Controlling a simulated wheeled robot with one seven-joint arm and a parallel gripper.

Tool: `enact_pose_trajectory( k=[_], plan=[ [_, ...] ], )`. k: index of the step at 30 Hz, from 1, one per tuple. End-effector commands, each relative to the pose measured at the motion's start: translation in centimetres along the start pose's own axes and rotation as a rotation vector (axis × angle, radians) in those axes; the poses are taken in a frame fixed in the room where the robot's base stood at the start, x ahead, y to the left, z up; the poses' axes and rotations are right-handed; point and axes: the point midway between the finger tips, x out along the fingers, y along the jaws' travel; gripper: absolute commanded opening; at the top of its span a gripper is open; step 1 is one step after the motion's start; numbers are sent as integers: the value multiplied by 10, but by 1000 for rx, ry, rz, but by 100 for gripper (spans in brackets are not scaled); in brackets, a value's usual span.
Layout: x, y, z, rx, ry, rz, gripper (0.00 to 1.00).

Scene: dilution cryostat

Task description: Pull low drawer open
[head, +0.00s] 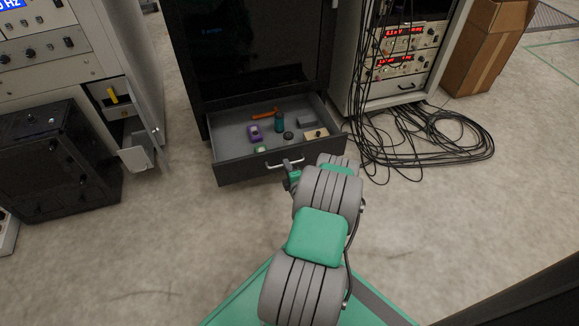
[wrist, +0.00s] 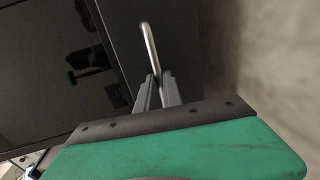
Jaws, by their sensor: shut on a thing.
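The low drawer (head: 232,174) at the bottom of the black cabinet stands open, with its grey inside showing. Its silver bar handle (head: 285,162) is on the middle of the dark front. My gripper (head: 291,174) is at the handle, partly hidden by my arm in the head view. In the wrist view my gripper (wrist: 157,82) has its two fingers closed around one part of the handle (wrist: 149,45). The drawer holds a purple device (head: 254,133), a teal cylinder (head: 279,122), an orange tool (head: 264,115) and several other small items.
The black cabinet (head: 250,45) stands behind the drawer. A rack with red displays (head: 400,55) and a heap of black cables (head: 440,140) lie close on the right. A black box (head: 55,160) stands at the left. The floor (head: 180,240) before the drawer is clear.

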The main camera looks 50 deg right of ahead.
Motion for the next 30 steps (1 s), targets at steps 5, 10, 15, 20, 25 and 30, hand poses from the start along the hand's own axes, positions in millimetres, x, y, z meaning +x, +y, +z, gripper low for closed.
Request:
enact_pose_trajectory(
  k=[5,10,15,20,25,30],
  plan=[
    [1,0,-1,-2,-1,1,0],
    [1,0,-1,-3,0,1,15],
    [1,0,-1,-3,1,1,29],
    [1,0,-1,-3,0,1,32],
    [0,5,0,-3,-1,1,32],
    [-6,38,0,-3,-1,4,32]
  ],
)
